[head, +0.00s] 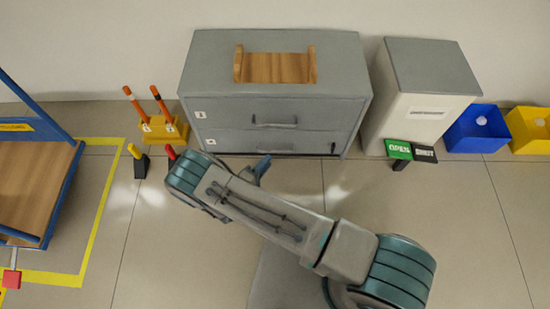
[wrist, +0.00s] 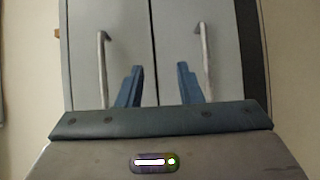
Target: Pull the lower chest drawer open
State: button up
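The grey chest (head: 195,75) stands against the wall with two drawers, both appearing shut. The upper drawer (head: 235,115) has a bar handle (head: 274,124). The lower drawer (head: 310,142) is partly hidden by my arm in the head view. In the wrist view the picture is turned sideways: the upper handle (wrist: 102,65) is at left and the lower handle (wrist: 205,60) at right. My gripper (wrist: 159,85) is open and empty, its blue fingers apart over the seam between the drawers. The lower handle is just right of the right finger, not between the fingers.
A wooden tray (head: 275,68) sits on the chest. A yellow holder with orange-tipped rods (head: 165,130) stands left, a pale cabinet (head: 420,110) right. An OPEN sign (head: 398,149) stands before the cabinet. Blue (head: 478,130) and yellow bins (head: 530,130) are farther right. Floor at front right is clear.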

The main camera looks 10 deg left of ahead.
aim_at(275, 151)
jog(key=s+a+f+n+t+y+b, duration=0.1)
jog(key=s+f+n+t+y+b, duration=0.2)
jog(key=f, duration=0.5)
jog(key=shift+m+g+y, duration=0.3)
jog(key=shift+g+y, duration=0.1)
jog(key=shift+g, duration=0.3)
jog(key=shift+w+d+f+b, duration=0.1)
jog(key=shift+w+d+b, duration=0.35)
jog(key=shift+w, duration=1.8)
jog(key=shift+w+d+r+b, duration=0.1)
jog(key=shift+w+b, duration=0.6)
jog(key=shift+w, duration=1.55)
jog(key=shift+w+d+f+b, duration=0.1)
jog(key=shift+w+d+b, duration=0.35)
jog(key=shift+w, duration=1.8)
jog(key=shift+a, duration=0.15)
grip_shut()
